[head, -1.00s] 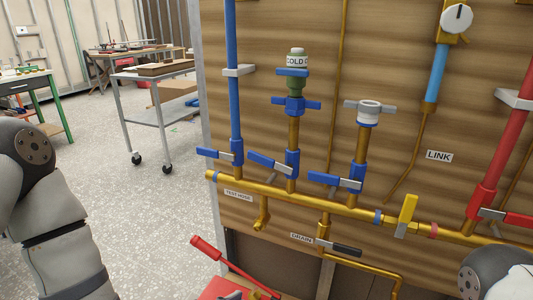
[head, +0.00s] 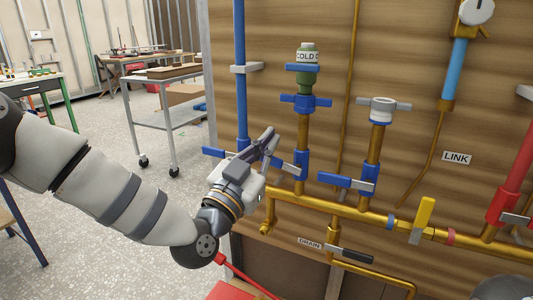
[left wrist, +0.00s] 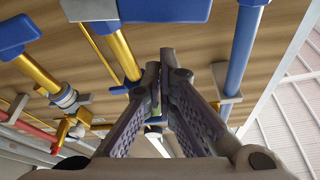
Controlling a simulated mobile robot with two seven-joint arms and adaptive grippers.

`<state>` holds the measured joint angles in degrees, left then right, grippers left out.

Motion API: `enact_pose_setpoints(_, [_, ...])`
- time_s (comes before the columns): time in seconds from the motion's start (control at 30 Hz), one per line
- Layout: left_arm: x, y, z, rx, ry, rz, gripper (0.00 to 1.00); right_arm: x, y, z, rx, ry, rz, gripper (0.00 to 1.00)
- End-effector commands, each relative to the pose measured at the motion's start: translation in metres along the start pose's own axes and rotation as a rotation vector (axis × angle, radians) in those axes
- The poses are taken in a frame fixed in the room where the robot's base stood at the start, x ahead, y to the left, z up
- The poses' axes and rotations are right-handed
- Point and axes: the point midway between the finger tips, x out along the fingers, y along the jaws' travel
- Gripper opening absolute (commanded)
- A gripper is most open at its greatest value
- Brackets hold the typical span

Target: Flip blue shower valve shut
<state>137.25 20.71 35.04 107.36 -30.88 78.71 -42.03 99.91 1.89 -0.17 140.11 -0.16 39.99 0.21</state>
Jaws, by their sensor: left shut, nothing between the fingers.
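Several blue-handled valves sit on the brass pipe (head: 345,207) on the wooden wall in the head view. One handle (head: 214,152) is at the foot of the blue pipe (head: 240,75). A middle valve (head: 301,167) stands under the COLD fitting, its handle partly hidden by my left gripper. A right valve has its handle (head: 335,180) pointing left. No shower label is readable, so I cannot tell which is the shower valve. My left gripper (head: 272,137) is shut and empty, in front of the pipes between the left and middle valves. In the left wrist view its fingertips (left wrist: 160,60) meet.
A yellow lever (head: 425,215) and a red valve (head: 505,205) are further right. A red-handled tool (head: 245,275) lies below my arm. A grey cart (head: 170,110) stands on the open floor behind at the left.

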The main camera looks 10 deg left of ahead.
Motion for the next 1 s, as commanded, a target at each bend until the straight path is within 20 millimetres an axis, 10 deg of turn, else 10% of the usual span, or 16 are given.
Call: enact_pose_setpoints(1.0, [-0.011, -0.006, 0.031, -0.114, 0.003, -0.041, 0.0, 0.0, 0.0, 0.0, 0.0, 0.0, 0.0, 0.0])
